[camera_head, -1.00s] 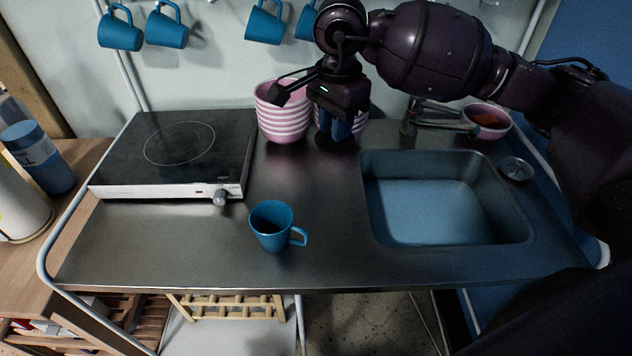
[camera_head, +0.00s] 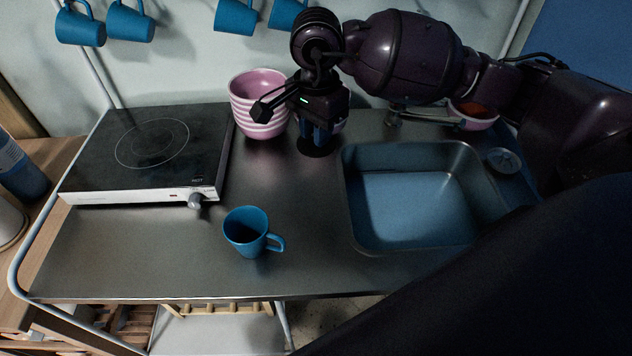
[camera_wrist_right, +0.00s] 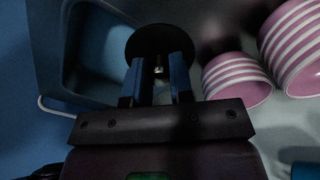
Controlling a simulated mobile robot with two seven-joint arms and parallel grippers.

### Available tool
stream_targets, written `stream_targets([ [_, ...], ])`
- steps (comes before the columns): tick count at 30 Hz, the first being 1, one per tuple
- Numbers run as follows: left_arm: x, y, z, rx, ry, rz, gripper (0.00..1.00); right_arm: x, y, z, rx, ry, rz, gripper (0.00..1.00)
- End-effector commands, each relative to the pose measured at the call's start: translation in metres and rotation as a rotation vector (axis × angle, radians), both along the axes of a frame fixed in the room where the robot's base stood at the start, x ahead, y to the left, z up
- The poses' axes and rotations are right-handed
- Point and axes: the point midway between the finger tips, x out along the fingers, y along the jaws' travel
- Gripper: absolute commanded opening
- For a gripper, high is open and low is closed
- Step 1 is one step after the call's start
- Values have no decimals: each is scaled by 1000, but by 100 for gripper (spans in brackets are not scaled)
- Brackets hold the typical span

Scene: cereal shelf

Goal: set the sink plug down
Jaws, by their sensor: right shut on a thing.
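The sink plug shows in the right wrist view as a dark round disc (camera_wrist_right: 147,40) with a small light stem between the fingers. My right gripper (camera_wrist_right: 160,72) is shut on that stem. In the head view my right gripper (camera_head: 318,136) points down at the back of the counter, between the bowls and the sink. The plug (camera_head: 316,151) is a dark, flat shape under its blue fingertips, at or just above the steel surface; I cannot tell whether it touches. My left gripper is not in view.
Striped pink bowls (camera_head: 258,105) stand close left of my gripper. The sink (camera_head: 410,205) is to the right, with a tap (camera_head: 395,117) behind. A blue mug (camera_head: 248,232) and a hotplate (camera_head: 150,150) stand left.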

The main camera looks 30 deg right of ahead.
Motion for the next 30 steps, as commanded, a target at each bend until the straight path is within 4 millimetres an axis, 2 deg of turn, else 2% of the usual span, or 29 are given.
stream_targets([
  [6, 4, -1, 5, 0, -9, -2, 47, -1, 0, -49, 1, 4, -1, 0],
  [12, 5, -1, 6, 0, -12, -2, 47, -1, 0, -86, 1, 3, 0, 0],
  [22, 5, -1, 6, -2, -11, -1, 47, 0, 0, -108, 0, 0, 0, 0],
  [30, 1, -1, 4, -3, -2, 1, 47, 0, 0, -142, 0, 0, 0, 0],
])
